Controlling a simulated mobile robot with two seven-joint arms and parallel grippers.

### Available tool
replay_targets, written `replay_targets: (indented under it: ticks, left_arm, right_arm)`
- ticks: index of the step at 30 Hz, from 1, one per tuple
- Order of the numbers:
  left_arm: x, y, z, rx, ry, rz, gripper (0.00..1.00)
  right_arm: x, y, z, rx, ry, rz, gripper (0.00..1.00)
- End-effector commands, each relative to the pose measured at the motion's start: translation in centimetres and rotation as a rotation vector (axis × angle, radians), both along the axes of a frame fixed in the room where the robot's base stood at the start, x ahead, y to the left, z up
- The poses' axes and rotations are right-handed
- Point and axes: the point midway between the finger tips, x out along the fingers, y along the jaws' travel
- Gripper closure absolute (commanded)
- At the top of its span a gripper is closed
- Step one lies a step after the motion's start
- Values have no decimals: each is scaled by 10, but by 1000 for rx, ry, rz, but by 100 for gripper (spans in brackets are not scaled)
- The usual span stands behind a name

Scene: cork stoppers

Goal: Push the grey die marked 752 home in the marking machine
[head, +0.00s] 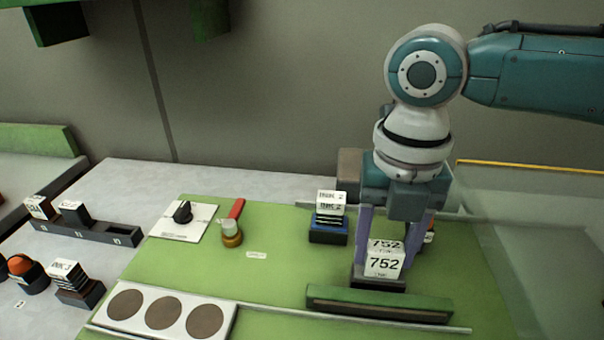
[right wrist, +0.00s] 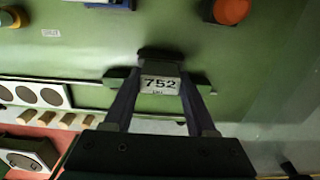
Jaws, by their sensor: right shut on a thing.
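The die marked 752 (head: 384,262) shows white label faces with black numerals, over a dark base on the green bed of the machine (head: 280,262). It stands just behind a low green bar (head: 380,303). My right gripper (head: 390,250) comes down from above and is shut on the die, one finger on each side. The die also shows in the right wrist view (right wrist: 160,84), between the fingertips of the right gripper (right wrist: 160,92). Whether the die touches a stop or is fully seated is hidden. My left gripper is not in view.
A blue holder with a labelled block (head: 328,212) stands left of my right gripper. A knob plate (head: 182,218), a red-handled lever (head: 235,222) and a white plate with brown discs (head: 163,313) lie further left. A dark rack (head: 90,231) stands far left. The middle green surface is clear.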

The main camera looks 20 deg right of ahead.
Motion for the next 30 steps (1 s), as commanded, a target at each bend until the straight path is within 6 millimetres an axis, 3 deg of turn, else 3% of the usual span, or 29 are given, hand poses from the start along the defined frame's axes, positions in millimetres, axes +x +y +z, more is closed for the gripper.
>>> replay_targets:
  ticks: [2, 3, 12, 22, 30]
  left_arm:
    - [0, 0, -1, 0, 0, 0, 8]
    - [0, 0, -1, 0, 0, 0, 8]
    - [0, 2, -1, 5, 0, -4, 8]
    - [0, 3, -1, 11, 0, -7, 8]
    - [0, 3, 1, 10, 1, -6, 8]
  right_arm:
    - [0, 0, -1, 0, -1, 0, 100]
    - [1, 0, -1, 1, -2, 0, 42]
    - [1, 0, -1, 0, -1, 0, 8]
    - [1, 0, 5, 1, -4, -1, 8]
    - [2, 0, 54, 1, -9, 1, 8]
